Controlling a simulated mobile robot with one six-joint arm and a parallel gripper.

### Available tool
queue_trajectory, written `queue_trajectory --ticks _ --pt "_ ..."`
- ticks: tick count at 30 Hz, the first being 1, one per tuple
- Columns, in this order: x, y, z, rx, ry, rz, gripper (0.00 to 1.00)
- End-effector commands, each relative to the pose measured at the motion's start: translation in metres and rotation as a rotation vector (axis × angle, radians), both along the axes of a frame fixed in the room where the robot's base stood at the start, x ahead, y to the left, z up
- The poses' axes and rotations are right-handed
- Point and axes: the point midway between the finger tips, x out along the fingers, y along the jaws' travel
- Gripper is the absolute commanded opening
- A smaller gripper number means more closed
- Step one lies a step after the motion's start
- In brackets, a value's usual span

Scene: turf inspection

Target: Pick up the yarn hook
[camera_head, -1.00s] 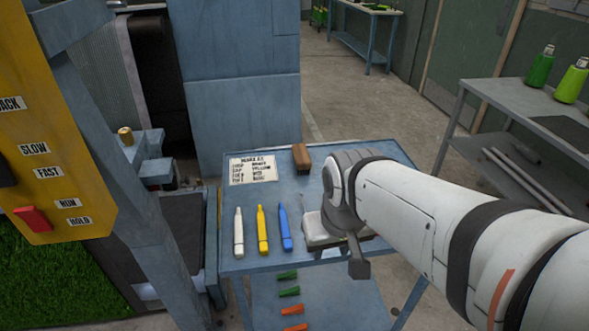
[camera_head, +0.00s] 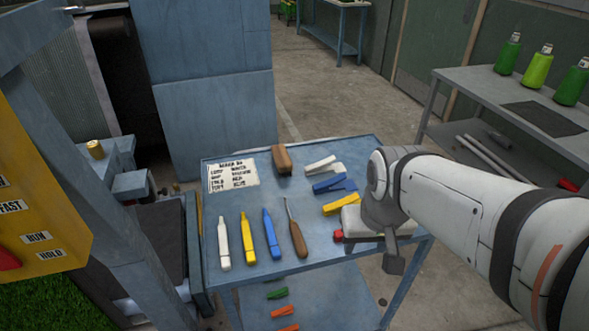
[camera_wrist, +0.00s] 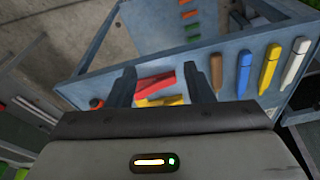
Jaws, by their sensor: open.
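The yarn hook (camera_head: 297,238) has a brown wooden handle and a thin metal shaft. It lies on the blue-grey cart top (camera_head: 230,275), to the right of the blue marker, with its shaft toward the back. In the wrist view, its brown handle (camera_wrist: 216,72) lies just right of the right finger. My gripper (camera_wrist: 160,71) is open and empty, with its fingers apart above the cart. Red clips (camera_wrist: 155,84) and yellow clips show between the fingers. In the head view my arm hides the fingers.
White, yellow and blue markers (camera_head: 270,236) lie left of the hook. White, blue and yellow clips (camera_head: 340,204) lie to its right. A brown wooden block (camera_head: 282,160) and a label card (camera_head: 233,175) lie at the back. A lower shelf (camera_head: 335,295) holds more clips.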

Motion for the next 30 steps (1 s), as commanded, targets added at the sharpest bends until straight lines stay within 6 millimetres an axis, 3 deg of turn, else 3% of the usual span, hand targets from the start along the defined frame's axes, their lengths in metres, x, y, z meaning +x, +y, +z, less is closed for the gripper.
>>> queue_trajectory --ticks 5,12,19,30 --pt "0.039 0.031 0.009 -0.002 0.072 0.072 0.47" --pt "0.081 0.079 -0.010 -0.013 0.158 0.166 0.47" --pt "0.096 0.107 -0.031 -0.024 0.198 0.212 0.47" --pt "0.099 0.112 -0.065 -0.025 0.204 0.219 0.47"
